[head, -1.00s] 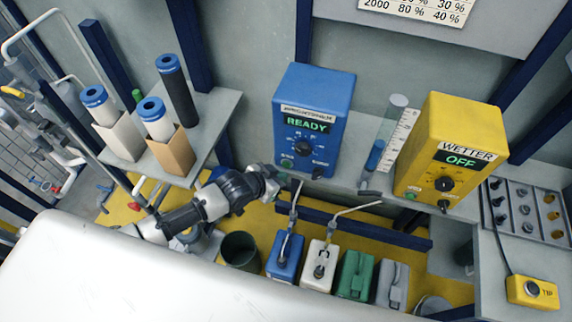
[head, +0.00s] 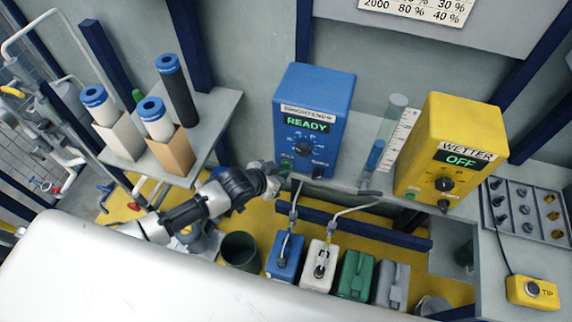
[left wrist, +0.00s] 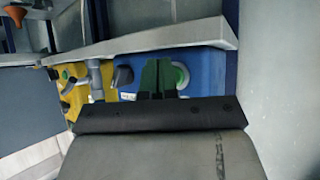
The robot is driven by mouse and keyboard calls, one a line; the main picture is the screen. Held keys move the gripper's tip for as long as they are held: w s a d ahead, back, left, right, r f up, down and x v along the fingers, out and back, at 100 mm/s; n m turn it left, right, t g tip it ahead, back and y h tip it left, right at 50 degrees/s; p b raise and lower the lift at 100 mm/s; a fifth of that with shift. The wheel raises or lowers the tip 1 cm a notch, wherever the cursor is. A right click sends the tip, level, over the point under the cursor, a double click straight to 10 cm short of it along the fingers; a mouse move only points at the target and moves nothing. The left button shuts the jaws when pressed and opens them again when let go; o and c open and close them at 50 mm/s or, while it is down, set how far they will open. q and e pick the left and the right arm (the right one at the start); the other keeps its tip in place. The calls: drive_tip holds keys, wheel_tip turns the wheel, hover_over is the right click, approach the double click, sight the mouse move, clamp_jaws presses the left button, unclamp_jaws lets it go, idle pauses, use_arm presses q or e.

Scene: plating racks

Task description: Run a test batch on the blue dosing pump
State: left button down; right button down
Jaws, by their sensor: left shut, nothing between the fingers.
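The blue dosing pump (head: 318,110) stands on the grey shelf, with a label that appears to say BRIGHTENER. Its green display (head: 307,124) reads READY. A dark dial (head: 303,149) sits below the display, with a black knob (head: 317,171) at the lower right. My left gripper (head: 282,172) is at the pump's lower left front, shut and empty. In the left wrist view its fingertips (left wrist: 158,76) overlap the pale-ringed green button (left wrist: 181,75) on the blue front. Whether they touch it I cannot tell. My right gripper is not in view.
The yellow pump (head: 458,135), labelled WETTER, reads OFF. A glass cylinder (head: 391,125) stands between the pumps. Blue, white, green and grey canisters (head: 355,275) stand below. A yellow TIP box (head: 533,291) is at right. Filter cartridges (head: 157,118) stand at left.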

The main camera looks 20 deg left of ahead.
use_arm(q)
drive_tip(key=shift+w, duration=0.5)
idle(0.4)
idle(0.3)
drive_tip(key=shift+s+p, duration=0.5)
drive_tip(key=shift+s, duration=0.4)
drive_tip(key=s+p, duration=0.3)
drive_tip(key=s, duration=0.2)
drive_tip(key=shift+a, duration=0.1)
idle(0.6)
